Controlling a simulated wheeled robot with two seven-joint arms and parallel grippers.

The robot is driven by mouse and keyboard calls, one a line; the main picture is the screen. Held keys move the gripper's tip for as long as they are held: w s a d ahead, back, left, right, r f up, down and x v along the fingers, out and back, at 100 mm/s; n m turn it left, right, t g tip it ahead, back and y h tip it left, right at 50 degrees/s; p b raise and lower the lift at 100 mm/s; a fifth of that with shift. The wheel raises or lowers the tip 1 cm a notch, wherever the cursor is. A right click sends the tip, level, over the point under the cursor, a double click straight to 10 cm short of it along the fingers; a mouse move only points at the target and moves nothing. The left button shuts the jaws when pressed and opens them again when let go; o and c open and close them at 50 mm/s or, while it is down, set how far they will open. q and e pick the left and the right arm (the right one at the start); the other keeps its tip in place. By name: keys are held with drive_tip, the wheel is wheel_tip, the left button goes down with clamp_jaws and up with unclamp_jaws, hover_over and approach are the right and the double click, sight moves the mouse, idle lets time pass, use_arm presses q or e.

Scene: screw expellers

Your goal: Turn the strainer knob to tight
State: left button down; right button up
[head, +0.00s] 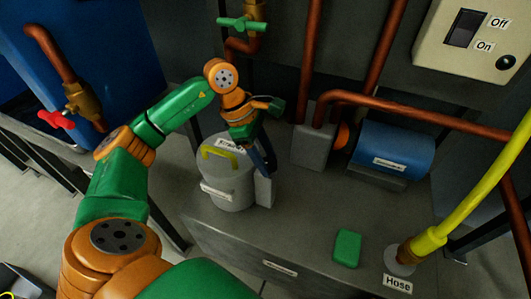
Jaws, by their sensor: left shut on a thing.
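The strainer (232,182) is a grey upright canister on the grey bench, with a label on its lid and another on its front. A bent yellow handle (216,152) shows on top of its lid. My left gripper (268,163) points down at the canister's right side and is shut on the strainer knob. The knob is hidden behind the fingers, so its turned position cannot be told. My right gripper is not in view.
A blue motor (394,152) and copper pipes stand right of the strainer. A green block (346,248) and a yellow hose (470,195) are at the front right. A switch box (470,45) hangs at upper right. A red-handled tap (57,119) is at left.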

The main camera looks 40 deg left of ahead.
use_arm(q)
drive_tip(key=m, duration=0.2)
drive_tip(key=m+g+p, duration=0.1)
drive_tip(key=m, duration=0.1)
drive_tip(key=shift+w+r+m+g, duration=0.15)
drive_tip(key=shift+m+g, duration=0.15)
drive_tip(key=m+g, duration=0.1)
drive_tip(key=m, duration=0.1)
drive_tip(key=shift+m+p, duration=0.3)
drive_tip(key=shift+p, duration=0.05)
drive_tip(key=shift+w+m+g+y, duration=0.1)
drive_tip(key=shift+m+g+y, duration=0.3)
drive_tip(key=shift+m, duration=1.1)
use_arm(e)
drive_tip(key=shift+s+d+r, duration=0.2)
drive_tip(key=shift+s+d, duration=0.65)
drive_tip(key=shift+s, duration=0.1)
use_arm(q)
drive_tip(key=shift+c, duration=1.5)
unclamp_jaws()
